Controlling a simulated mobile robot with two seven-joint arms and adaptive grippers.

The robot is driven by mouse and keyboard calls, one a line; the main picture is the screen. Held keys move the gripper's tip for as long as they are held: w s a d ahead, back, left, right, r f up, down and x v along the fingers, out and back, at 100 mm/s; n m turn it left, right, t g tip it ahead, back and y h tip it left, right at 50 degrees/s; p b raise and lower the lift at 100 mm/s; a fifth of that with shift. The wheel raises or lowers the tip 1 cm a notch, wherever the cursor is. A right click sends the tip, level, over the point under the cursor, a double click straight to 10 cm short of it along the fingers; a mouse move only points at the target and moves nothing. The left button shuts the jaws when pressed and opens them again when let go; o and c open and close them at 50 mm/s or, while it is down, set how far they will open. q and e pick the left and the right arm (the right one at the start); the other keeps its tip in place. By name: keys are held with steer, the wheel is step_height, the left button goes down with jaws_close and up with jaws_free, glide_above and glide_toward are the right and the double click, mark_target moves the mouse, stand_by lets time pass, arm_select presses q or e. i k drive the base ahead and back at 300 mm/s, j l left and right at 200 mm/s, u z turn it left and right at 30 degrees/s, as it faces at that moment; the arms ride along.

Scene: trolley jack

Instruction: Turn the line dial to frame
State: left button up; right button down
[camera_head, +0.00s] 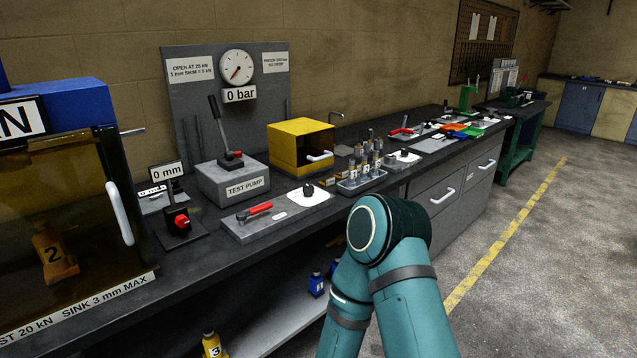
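I cannot tell for sure which control is the line dial, as no readable label names it. A black knob on a white plate (308,191) sits on a grey block on the bench, beside a red-handled lever (255,211). A second small black knob on a white plate (403,156) is farther back, right of a tray of small cylinders. A red knob (181,222) on a black stand is at the left, below a "0 mm" sign. The settings on these knobs are too small to read. Neither gripper is in view; only a bent teal arm of mine shows at bottom centre.
A grey test pump (232,184) with an upright lever stands below a gauge (236,67) reading 0 bar. A yellow box (300,145) is behind the knobs. A press cabinet with a clear door (70,220) blocks the left. The floor right of the bench is free.

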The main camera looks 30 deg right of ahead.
mark_target(308, 190)
steer(key=i+l, duration=0.15)
steer(key=l, duration=0.25)
steer(key=i+l, duration=0.15)
steer(key=l, duration=0.2)
steer(key=i+l, duration=0.15)
steer(key=l, duration=0.25)
steer(key=i+l, duration=0.1)
steer(key=l, duration=0.25)
steer(key=i+l, duration=0.15)
steer(key=l, duration=0.25)
